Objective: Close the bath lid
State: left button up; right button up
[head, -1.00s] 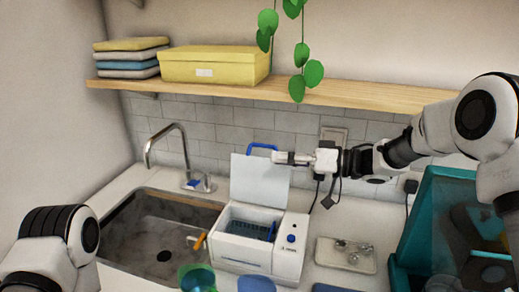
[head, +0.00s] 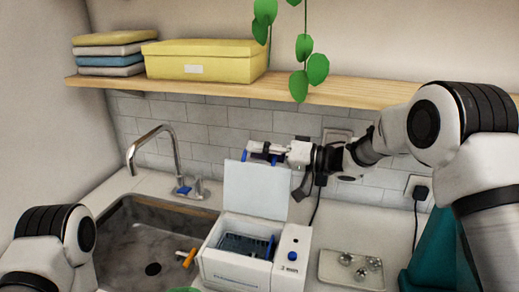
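The bath (head: 233,270) is a white box with an open top on the counter, right of the sink. A blue rack (head: 243,245) shows inside it. Its flat white lid (head: 255,190) stands raised, nearly upright, at the back of the opening. A blue handle (head: 246,156) at the lid's top edge is mostly hidden by my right gripper. My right gripper (head: 262,151) comes in from the right and overlaps the handle in the head view. Whether its fingers are apart or closed on the handle is not clear. My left gripper is out of view.
The sink (head: 140,245) with its tap (head: 172,150) lies left of the bath, with an orange-handled thing (head: 187,257) near its edge. A tray (head: 350,270) with small metal parts is to the right. A wooden shelf (head: 350,98) with hanging leaves runs above.

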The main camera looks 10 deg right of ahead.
jog(key=shift+s+r, duration=0.2)
jog(key=shift+s, duration=0.15)
jog(key=c, duration=0.5)
grip_shut()
